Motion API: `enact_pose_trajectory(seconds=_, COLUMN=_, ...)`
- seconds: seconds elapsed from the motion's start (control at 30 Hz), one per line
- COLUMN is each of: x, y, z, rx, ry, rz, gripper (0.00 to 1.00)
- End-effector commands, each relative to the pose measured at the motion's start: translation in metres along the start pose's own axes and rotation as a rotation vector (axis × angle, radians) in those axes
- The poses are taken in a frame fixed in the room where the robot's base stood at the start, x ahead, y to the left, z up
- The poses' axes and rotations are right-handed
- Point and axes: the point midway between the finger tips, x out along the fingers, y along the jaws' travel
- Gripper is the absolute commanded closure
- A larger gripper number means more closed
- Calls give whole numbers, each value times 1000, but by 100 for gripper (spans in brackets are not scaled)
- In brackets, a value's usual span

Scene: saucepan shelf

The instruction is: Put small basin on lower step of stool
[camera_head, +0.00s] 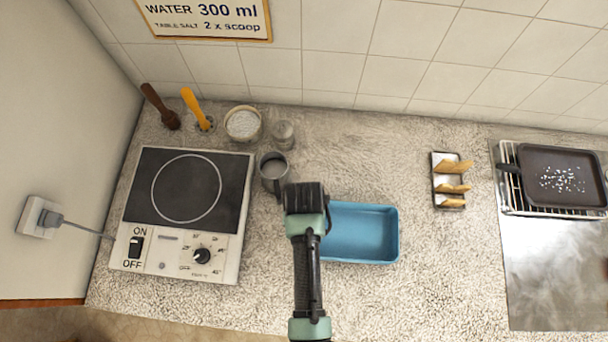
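A blue rectangular basin (362,234) sits on the speckled counter, right of the middle; it looks empty. My arm reaches up from the bottom edge, and my gripper (306,197) is at its dark end, by the basin's upper left side. The arm covers the basin's left end. The fingers are hidden from above, so I cannot tell whether they are open or touching the basin. No stool shows in this view.
A hotplate (186,188) with a knob and switch stands at left. A grey metal mug (273,168) is just up-left of my gripper, near a white-filled bowl (243,124) and a glass jar (283,133). A rack (449,182) and a dark pan (560,178) are right. Bare counter lies between.

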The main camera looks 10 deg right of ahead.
Motion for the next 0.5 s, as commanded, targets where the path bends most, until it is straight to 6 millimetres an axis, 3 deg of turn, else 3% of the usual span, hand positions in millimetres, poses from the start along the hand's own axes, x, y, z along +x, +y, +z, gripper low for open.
enact_pose_trajectory(seconds=0.43, x=9, y=0, z=0, rx=0, ry=1, rz=0, gripper=100)
enact_pose_trajectory(seconds=0.47, x=8, y=0, z=0, rx=0, ry=1, rz=0, gripper=34)
enact_pose_trajectory(seconds=0.5, x=8, y=0, z=0, rx=0, ry=1, rz=0, gripper=27)
